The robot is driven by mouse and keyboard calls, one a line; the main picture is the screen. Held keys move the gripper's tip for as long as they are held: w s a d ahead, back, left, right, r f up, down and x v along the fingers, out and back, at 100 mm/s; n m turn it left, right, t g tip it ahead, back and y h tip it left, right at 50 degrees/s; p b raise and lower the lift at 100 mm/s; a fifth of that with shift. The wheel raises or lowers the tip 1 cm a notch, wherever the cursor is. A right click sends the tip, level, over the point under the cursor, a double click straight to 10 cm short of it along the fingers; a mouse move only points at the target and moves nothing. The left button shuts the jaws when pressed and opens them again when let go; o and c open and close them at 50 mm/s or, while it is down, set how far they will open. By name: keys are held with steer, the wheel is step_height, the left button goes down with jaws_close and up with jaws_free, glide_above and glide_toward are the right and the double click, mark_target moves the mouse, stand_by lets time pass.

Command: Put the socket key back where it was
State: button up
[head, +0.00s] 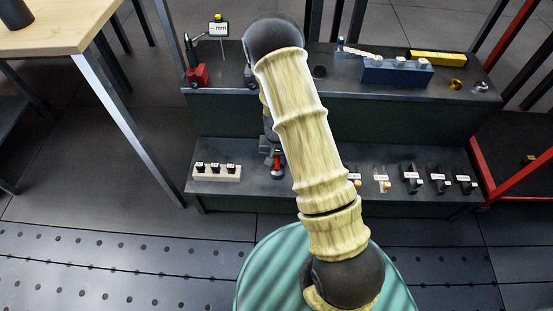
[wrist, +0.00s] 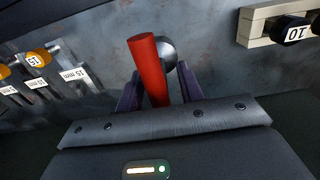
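The red-handled tool, which I take for the socket key (wrist: 150,70), sits between the purple fingers of my gripper (wrist: 160,90) in the wrist view. A round grey metal part shows beside its red end. The fingers appear shut on it, though their contact is partly hidden. In the head view my gripper (head: 270,148) is low over the lower shelf, and the red of the tool (head: 277,162) shows just below it. I cannot tell whether the tool touches the shelf.
A pale block with black labelled pieces (head: 217,172) stands left on the lower shelf (head: 255,190); its "10" piece (wrist: 292,30) shows in the wrist view. Several labelled holders (head: 411,178) stand right. The upper shelf bears a red-based gauge stand (head: 198,75) and a blue block (head: 396,72).

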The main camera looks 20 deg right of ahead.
step_height(320, 180, up, 11)
steer(key=p, duration=0.5)
steer(key=shift+r, duration=0.1)
steer(key=shift+r+p, duration=0.4)
steer(key=shift+r, duration=0.1)
steer(key=shift+s+r, duration=0.1)
steer(key=shift+r, duration=0.25)
steer(key=s+r+n+t, duration=0.2)
steer(key=s+r+n, duration=0.1)
steer(key=s+r, duration=1.1)
step_height(320, 180, up, 4)
steer(key=shift+a+r+n+t, duration=0.1)
steer(key=shift+a+n+t, duration=0.05)
steer(key=shift+n+t, duration=0.15)
